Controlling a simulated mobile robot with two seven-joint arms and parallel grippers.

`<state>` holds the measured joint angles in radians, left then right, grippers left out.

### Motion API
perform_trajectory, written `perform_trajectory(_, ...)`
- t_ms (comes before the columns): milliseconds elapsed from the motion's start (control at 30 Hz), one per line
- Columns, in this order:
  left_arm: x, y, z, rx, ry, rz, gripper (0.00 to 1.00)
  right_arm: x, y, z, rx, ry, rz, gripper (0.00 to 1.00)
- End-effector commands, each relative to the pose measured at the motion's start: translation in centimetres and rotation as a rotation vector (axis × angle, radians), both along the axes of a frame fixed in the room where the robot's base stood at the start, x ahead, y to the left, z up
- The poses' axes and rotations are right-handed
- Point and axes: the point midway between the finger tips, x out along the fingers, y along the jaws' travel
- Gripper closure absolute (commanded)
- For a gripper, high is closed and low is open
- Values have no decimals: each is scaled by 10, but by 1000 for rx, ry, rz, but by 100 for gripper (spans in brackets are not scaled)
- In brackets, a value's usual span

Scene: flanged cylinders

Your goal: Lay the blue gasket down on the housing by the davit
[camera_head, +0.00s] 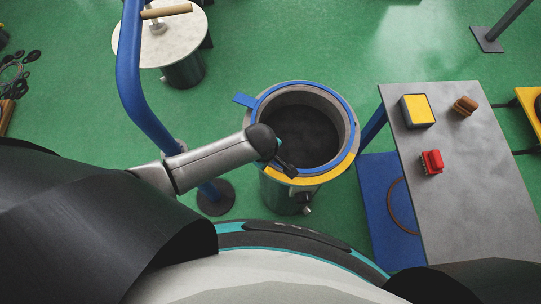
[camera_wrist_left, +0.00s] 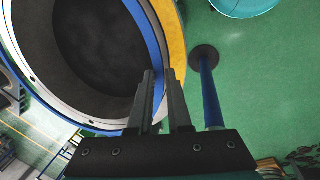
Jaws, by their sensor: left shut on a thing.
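The blue gasket (camera_head: 356,128) is a flat ring with a tab at its left. It lies over the open mouth of the round housing (camera_head: 320,181), whose yellow flange shows at the lower right. My left gripper (camera_head: 286,166) is shut on the near-left part of the ring; the wrist view shows the fingers (camera_wrist_left: 162,95) around the blue band (camera_wrist_left: 153,45), beside the yellow flange (camera_wrist_left: 177,38). I cannot tell whether the ring touches the flange. The davit (camera_head: 133,80) is a blue bent pole left of the housing. My right gripper is not in view.
A grey table (camera_head: 465,185) at the right carries a yellow-topped box (camera_head: 418,111), a red block (camera_head: 432,162) and a brown piece (camera_head: 465,105). A pale round-topped drum (camera_head: 172,45) stands at the upper left. Green floor is clear behind the housing.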

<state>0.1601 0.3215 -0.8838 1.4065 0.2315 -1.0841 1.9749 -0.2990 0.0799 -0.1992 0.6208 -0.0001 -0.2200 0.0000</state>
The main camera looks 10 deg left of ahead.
Motion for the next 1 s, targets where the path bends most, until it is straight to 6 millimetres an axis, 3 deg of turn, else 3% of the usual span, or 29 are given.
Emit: perform_trajectory(1000, 0, 0, 0, -6, -16, 2, 100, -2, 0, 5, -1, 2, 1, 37)
